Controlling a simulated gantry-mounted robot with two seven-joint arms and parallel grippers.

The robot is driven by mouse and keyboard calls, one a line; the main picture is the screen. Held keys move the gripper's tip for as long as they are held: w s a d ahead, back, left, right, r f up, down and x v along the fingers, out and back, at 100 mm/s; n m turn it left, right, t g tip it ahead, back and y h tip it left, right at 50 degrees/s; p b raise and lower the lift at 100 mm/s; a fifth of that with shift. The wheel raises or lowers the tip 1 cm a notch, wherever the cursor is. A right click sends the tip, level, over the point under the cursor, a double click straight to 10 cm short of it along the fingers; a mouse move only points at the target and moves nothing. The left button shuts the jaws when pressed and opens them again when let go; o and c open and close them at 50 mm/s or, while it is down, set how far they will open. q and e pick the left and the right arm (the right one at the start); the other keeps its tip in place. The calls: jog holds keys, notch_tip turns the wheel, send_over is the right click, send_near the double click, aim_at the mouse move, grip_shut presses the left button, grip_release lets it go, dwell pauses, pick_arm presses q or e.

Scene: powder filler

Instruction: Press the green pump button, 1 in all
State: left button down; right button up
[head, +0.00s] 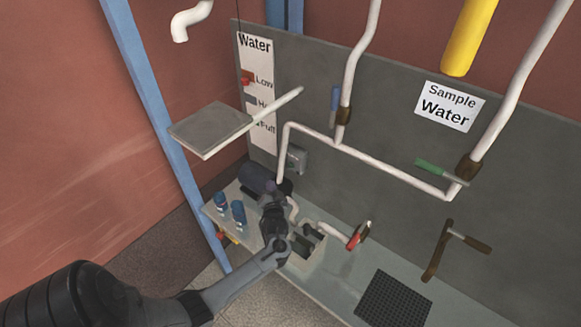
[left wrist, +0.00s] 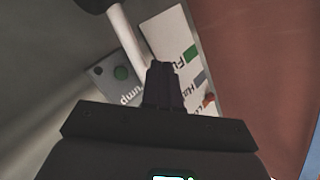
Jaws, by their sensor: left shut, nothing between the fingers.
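The green pump button (left wrist: 121,73) shows in the left wrist view on a grey box labelled "Pump" (left wrist: 104,80), with a dark round spot beside it. In the head view this grey box (head: 297,158) is mounted low on the dark panel, and the green button cannot be made out there. My left gripper (head: 271,190) is below and left of the box in the head view. In the left wrist view its shut, empty fingers (left wrist: 162,72) point up the picture, to the right of the button, with a visible gap between. My right gripper is not in view.
A white pipe (head: 283,150) runs down just left of the box. A dark motor-like cylinder (head: 257,179) and blue bottles (head: 239,212) stand near my left gripper. A red-handled valve (head: 355,240) is to the right. A white water-level sign (head: 260,100) hangs above.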

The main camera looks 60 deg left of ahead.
aim_at(291, 165)
pick_arm(q)
jog(key=w+a+b, duration=0.2)
jog(key=w+b, duration=0.4)
jog(key=w, duration=0.2)
jog(key=shift+a, duration=0.25)
dwell(0.9)
dwell(0.8)
jog(key=shift+w+b, duration=0.25)
jog(key=shift+b, duration=0.05)
jog(key=shift+w+a, duration=0.1)
jog(key=shift+w, duration=0.1)
